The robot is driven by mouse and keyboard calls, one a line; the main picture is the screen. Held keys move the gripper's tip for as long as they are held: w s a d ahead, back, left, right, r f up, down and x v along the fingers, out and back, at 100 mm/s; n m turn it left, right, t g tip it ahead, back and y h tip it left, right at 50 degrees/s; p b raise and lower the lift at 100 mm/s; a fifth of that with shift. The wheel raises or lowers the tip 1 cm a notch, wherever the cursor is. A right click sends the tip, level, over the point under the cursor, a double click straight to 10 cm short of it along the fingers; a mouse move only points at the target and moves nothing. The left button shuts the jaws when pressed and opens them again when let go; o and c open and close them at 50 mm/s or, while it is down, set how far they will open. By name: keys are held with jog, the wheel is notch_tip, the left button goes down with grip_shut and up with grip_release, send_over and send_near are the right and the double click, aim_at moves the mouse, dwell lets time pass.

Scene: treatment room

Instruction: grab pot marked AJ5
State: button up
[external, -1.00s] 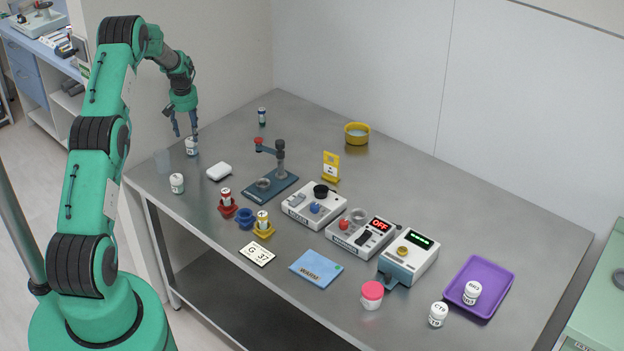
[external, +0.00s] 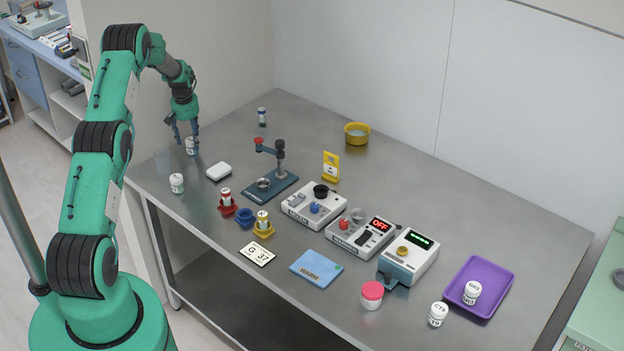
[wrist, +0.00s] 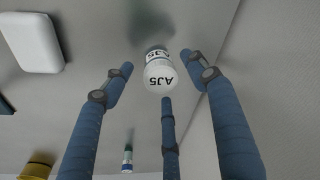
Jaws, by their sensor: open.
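The white pot marked AJ5 (wrist: 160,76) stands upright on the metal table, its lid lettering readable in the wrist view. In the external view the pot (external: 191,146) is at the table's far left, partly covered by my fingers. My gripper (external: 185,140) is open, pointing down above and around the pot. In the wrist view the blue fingers of my gripper (wrist: 158,75) are spread on several sides of the pot, with gaps between them and it. No finger clearly touches it.
A white rounded box (external: 219,172) lies to the right. A small vial (external: 262,117) stands farther back. The table between is clear.

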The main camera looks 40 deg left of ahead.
aim_at(191, 140)
jog(key=shift+w+a+f, duration=0.1)
jog(key=shift+f, duration=0.7)
jog(key=shift+w+a+f, duration=0.1)
jog(key=shift+f, duration=0.65)
jog(key=c, duration=1.2)
